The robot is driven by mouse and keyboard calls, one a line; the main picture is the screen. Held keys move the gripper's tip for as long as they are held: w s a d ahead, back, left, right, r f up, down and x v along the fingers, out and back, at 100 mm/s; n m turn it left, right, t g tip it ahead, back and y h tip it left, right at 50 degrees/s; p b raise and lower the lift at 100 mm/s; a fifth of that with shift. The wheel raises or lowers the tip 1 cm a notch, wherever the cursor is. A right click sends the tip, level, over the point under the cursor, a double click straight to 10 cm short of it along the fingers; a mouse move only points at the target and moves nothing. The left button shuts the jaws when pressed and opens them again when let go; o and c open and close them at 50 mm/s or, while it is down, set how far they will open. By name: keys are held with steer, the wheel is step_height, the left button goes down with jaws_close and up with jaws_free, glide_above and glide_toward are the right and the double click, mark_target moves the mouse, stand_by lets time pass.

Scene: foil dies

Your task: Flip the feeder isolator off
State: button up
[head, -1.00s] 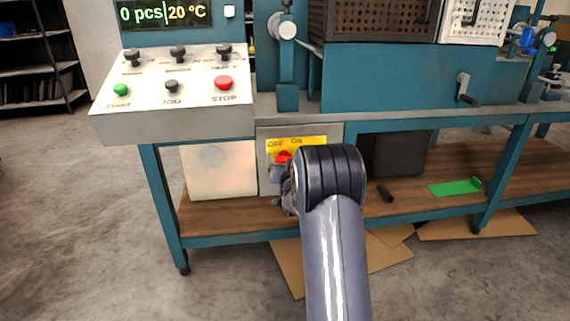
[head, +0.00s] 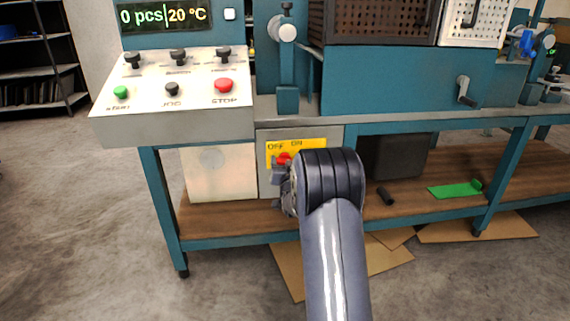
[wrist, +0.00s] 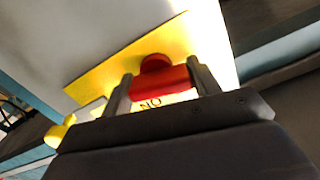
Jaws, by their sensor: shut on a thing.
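The feeder isolator is a grey box (head: 262,180) under the bench top, with a yellow plate (head: 318,147) marked OFF on the left and ON on the right. Its red handle (head: 284,158) shows partly at my gripper (head: 279,172) in the head view; my wrist hides much of the plate. In the wrist view, the red handle (wrist: 162,83) lies between the two fingers of my gripper (wrist: 160,88), which is shut on it. The red hub (wrist: 155,63) sits just beyond, on the yellow plate (wrist: 100,72). Upside-down ON lettering shows below the handle.
A control panel (head: 140,88) with knobs and buttons overhangs at the upper left. A pale box (head: 218,172) stands left of the isolator. Cardboard (head: 290,270) lies on the floor.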

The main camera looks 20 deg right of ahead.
steer(key=shift+n, duration=1.4)
steer(key=o, duration=1)
steer(key=shift+s, duration=0.1)
steer(key=p+v, duration=0.3)
steer(key=v, duration=0.7)
steer(key=shift+s, duration=0.35)
